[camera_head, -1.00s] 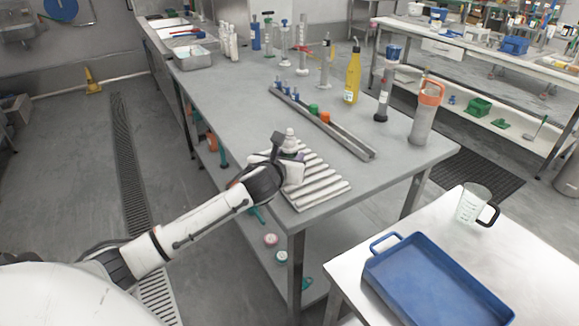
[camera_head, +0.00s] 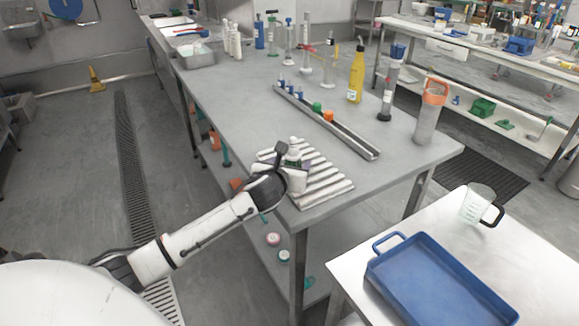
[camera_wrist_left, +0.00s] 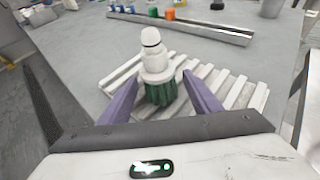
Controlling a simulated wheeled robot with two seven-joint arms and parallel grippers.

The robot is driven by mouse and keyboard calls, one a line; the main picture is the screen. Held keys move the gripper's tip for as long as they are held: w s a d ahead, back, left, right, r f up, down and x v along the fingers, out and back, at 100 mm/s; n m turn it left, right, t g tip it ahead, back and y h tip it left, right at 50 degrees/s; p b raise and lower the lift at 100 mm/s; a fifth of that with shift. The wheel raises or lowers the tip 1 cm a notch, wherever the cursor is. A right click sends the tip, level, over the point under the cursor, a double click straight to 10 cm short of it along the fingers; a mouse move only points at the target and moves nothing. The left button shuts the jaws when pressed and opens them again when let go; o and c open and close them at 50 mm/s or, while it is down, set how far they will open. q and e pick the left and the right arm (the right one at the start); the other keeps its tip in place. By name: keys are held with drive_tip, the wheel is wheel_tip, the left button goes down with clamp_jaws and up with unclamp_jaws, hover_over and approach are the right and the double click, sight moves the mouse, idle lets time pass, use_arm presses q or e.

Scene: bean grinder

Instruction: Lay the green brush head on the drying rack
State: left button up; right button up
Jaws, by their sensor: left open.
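The green brush head (camera_wrist_left: 158,72) has a white stepped top and dark green bristles. In the left wrist view it stands upright, bristles down, over the left part of the slatted white drying rack (camera_wrist_left: 238,97). In the head view its white top (camera_head: 293,147) shows above my left gripper (camera_head: 299,166), and the rack (camera_head: 325,187) lies on the grey table. My left gripper (camera_wrist_left: 162,92) is open, with its purple fingers on either side of the brush head and gaps beside the bristles. My right gripper is not in view.
A metal channel (camera_head: 345,142) with green and orange caps lies behind the rack. A yellow bottle (camera_head: 356,75) and a clear cylinder with an orange top (camera_head: 428,115) stand farther back. A blue tray (camera_head: 440,285) and a measuring jug (camera_head: 476,204) occupy the nearer table at right.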

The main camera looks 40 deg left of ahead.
use_arm(q)
drive_tip(key=p+v, duration=0.1)
drive_tip(key=v, duration=1.1)
drive_tip(key=shift+r, duration=0.1)
